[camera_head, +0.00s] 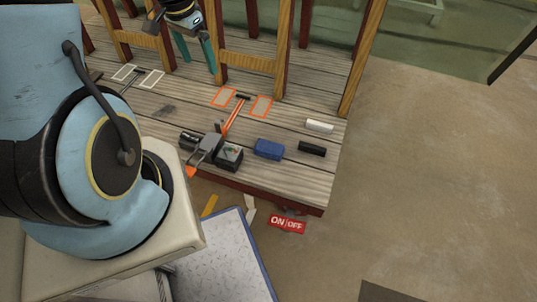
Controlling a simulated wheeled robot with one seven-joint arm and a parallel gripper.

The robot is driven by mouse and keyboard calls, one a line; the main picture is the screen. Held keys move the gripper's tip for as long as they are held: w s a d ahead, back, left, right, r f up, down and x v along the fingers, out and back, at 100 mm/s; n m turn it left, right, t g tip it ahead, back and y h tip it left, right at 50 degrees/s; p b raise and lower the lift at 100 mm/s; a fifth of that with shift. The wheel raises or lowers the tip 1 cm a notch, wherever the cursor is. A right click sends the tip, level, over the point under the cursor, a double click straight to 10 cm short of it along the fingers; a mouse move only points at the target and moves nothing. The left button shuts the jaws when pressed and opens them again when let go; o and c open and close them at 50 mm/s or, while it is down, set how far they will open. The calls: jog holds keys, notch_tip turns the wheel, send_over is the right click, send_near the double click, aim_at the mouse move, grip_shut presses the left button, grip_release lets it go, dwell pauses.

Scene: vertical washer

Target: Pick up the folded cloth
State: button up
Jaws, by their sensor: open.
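A small blue block-like bundle (268,149), which looks like the folded cloth, lies on the wooden plank surface (290,178) near its right front part. My gripper (197,62) is at the top of the view, above the far part of the planks. Its two teal fingers are spread apart with nothing seen between them. It is well away from the blue bundle, farther back and to the left. The bundle is in plain view and nothing touches it.
A dark box-like device (229,156) stands just left of the bundle. A black item (311,148) and a white item (319,126) lie to its right. Wooden posts (362,55) rise along the back. A red ON/OFF sign (286,223) is below the front edge. Open floor (430,180) lies right.

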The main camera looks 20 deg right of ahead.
jog(key=d+f+m+b, duration=0.45)
jog(key=d+f, duration=0.35)
jog(key=f, duration=0.5)
jog(key=m+y+b, duration=0.1)
jog(key=m+b, duration=0.4)
jog(key=m, duration=0.6)
send_over(270, 147)
jog(key=shift+n, duration=0.25)
notch_tip(270, 147, down, 23)
jog(key=shift+f, duration=0.1)
jog(key=shift+a+f+b, duration=0.1)
jog(key=shift+f+b, duration=0.3)
jog(key=shift+f, duration=2.45)
jog(key=shift+c, duration=0.2)
jog(key=c, duration=1.2)
jog(key=shift+o, duration=0.2)
notch_tip(270, 147, up, 10)
jog(key=shift+r+p, duration=0.1)
jog(key=shift+p, duration=0.45)
